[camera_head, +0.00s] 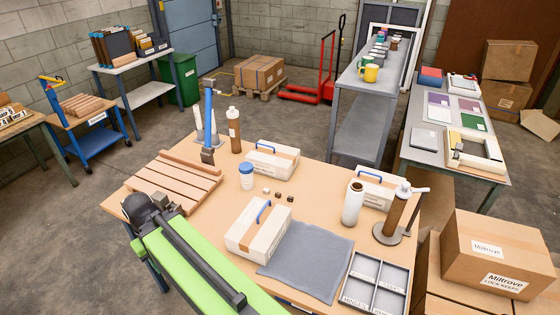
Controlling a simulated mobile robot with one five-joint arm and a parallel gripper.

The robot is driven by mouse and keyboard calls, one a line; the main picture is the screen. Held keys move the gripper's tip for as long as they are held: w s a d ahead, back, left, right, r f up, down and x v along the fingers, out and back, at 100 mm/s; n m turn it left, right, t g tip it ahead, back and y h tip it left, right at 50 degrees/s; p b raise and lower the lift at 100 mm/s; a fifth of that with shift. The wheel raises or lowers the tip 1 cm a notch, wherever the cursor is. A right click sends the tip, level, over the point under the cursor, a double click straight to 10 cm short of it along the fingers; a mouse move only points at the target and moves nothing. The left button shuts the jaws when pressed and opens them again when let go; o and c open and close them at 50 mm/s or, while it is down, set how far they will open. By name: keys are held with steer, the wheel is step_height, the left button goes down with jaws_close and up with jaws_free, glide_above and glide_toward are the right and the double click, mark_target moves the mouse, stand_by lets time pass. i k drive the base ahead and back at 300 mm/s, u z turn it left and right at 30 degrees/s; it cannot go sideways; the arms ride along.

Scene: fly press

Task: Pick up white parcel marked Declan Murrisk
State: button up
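Several candidates for the white parcel show, three white boxes with blue handles on the wooden table. The near white box (254,235) stands at the table's middle, beside the grey cloth. A second white box (273,161) stands farther back. A third white box (377,181) stands at the right, partly hidden behind a white cylinder. Any lettering on them is too small to read, so I cannot tell which is marked Declan Murrisk. My green and black arm crosses the lower left, in front of the table. My gripper is not visible.
On the wooden table (208,205) are a slatted wooden board (165,184), a blue-lidded jar (246,176), a brown bottle (235,130), a grey cloth (306,261) and a divided tray (377,285). A cardboard box (490,255) stands at the right.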

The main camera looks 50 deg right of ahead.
mark_target(278, 161)
steer(key=z, duration=0.05)
steer(key=i, duration=1)
